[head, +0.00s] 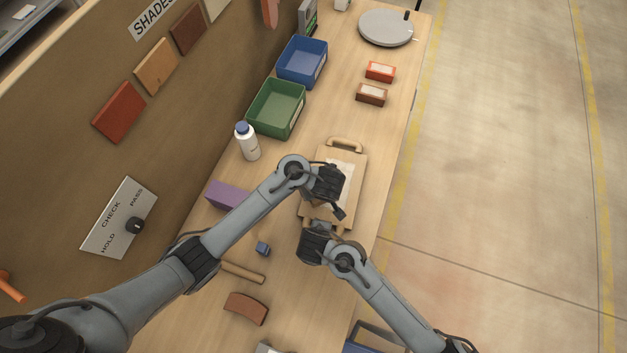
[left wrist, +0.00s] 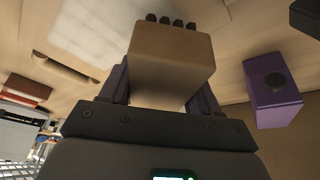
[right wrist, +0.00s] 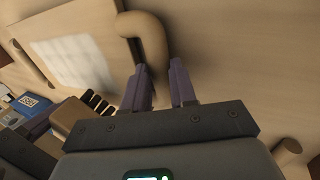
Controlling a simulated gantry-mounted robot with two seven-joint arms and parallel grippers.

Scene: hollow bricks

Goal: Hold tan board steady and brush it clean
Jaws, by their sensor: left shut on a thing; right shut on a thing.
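The tan board (head: 353,202) lies on the bench with a loop handle (head: 345,144) at its far end and a pale whitish patch (head: 345,170) on its face. The patch also shows in the left wrist view (left wrist: 92,35). My left gripper (head: 336,207) is over the board, shut on a tan block-shaped brush (left wrist: 172,55) with dark bristle tufts. Whether the bristles touch the board I cannot tell. My right gripper (right wrist: 160,88) is shut on the board's near handle (right wrist: 150,40); in the head view my gripper largely hides that handle.
A purple block (head: 228,195), a white bottle (head: 247,142) and green (head: 276,108) and blue (head: 303,62) bins stand left of and beyond the board. A curved brown piece (head: 246,308) and a rod (head: 243,272) lie nearer.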

